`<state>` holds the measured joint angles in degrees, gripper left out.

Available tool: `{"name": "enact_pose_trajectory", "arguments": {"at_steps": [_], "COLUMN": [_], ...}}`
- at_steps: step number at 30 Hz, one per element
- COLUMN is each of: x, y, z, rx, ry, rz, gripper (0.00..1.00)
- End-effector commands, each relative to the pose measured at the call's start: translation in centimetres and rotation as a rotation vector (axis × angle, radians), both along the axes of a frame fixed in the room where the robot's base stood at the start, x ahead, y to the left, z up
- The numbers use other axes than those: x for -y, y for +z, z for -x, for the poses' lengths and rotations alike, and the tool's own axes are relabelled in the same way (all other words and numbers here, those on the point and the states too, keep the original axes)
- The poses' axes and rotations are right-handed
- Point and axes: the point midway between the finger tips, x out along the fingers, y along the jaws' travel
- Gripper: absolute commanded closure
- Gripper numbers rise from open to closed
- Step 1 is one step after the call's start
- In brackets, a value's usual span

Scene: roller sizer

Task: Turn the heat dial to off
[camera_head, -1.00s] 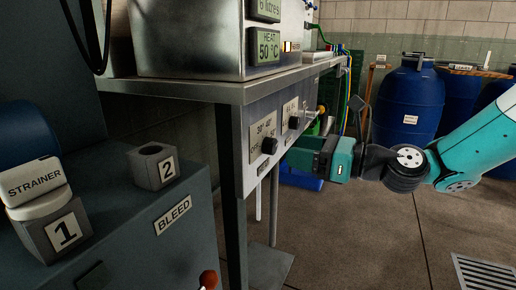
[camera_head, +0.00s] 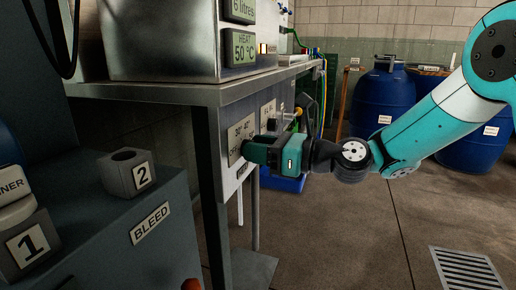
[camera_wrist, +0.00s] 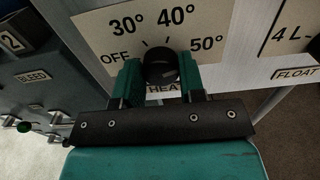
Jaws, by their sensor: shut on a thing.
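The black heat dial (camera_wrist: 160,66) sits on a pale plate (camera_wrist: 110,28) marked OFF, 30°, 40° and 50°, with OFF at the left. My gripper (camera_wrist: 160,76) is shut on the dial, one green finger on each side of it. I cannot make out where the dial's pointer stands. In the head view my gripper (camera_head: 252,152) is against the front panel under the bench top and hides the dial. The heat display (camera_head: 243,46) above reads 50 °C.
A grey cabinet with a BLEED label (camera_head: 151,223) stands at the left. Blue barrels (camera_head: 383,103) stand behind my arm. The floor at the right is clear around a drain grate (camera_head: 468,270).

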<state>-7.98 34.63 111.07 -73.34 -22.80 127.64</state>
Motion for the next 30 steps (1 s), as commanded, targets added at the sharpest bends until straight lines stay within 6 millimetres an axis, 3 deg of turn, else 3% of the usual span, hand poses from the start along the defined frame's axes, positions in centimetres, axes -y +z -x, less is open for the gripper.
{"name": "enact_pose_trajectory", "arguments": {"at_steps": [11, 30], "x": [0.01, -0.02], "y": [0.13, -0.13], "z": [0.06, 0.21], "rx": [0.091, 0.626], "ry": [0.001, 0.0], "rz": [0.033, 0.229], "gripper": [0.87, 0.87]}}
